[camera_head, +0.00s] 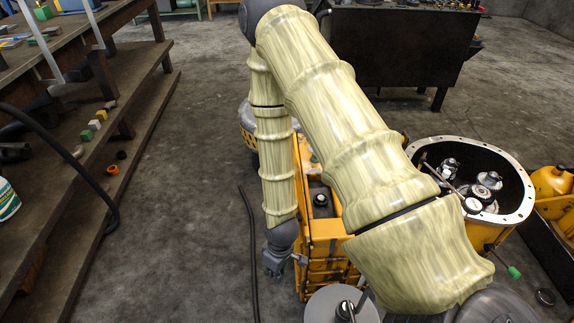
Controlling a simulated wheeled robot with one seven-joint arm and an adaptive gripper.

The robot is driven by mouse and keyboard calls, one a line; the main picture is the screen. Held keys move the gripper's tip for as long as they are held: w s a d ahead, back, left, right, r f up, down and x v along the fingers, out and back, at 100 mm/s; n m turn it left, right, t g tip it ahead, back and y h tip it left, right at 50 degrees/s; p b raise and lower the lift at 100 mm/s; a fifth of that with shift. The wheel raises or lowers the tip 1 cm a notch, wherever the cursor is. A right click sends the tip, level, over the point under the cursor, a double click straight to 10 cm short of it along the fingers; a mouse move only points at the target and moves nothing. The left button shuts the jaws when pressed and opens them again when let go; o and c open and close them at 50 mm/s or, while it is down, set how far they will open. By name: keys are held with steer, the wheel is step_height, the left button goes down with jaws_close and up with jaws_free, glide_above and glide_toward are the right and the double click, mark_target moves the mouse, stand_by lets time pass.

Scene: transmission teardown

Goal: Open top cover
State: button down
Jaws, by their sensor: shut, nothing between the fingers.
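My arm reaches down over a yellow transmission (318,245), hiding much of its middle. My gripper (272,270) is small in the picture and hangs at the left side of the yellow housing. It looks shut and empty; whether it touches the housing I cannot tell. A dark round cap (320,199) shows on top of the housing, between two links of my arm. Which part is the top cover I cannot tell; it may be behind my arm. At the right, a round flanged housing (527,205) is open, with several metal parts inside.
A wooden shelf unit (150,100) with small blocks stands at the left. A dark workbench (395,50) stands at the back. The floor between shelf and transmission is mostly clear.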

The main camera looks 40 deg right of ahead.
steer(key=w+d+r+n+p, duration=0.2)
steer(key=w+d+r+n, duration=0.15)
steer(key=w+r, duration=0.45)
steer(key=w+d+r+n+p, duration=0.25)
steer(key=w+d+r, duration=0.25)
steer(key=r, duration=0.5)
steer(key=w+d+r+n+p, duration=0.2)
steer(key=w+d+r+p, duration=0.15)
steer(key=w+r, duration=0.5)
steer(key=shift+h, duration=0.4)
steer(key=s+d+f, duration=0.1)
steer(key=f, duration=0.1)
steer(key=s+d+f, duration=0.1)
steer(key=f, duration=0.2)
steer(key=s+d+f, duration=0.1)
steer(key=f, duration=0.1)
steer(key=shift+s+d+f, duration=0.15)
steer(key=shift+d+f, duration=0.15)
steer(key=shift+f, duration=0.1)
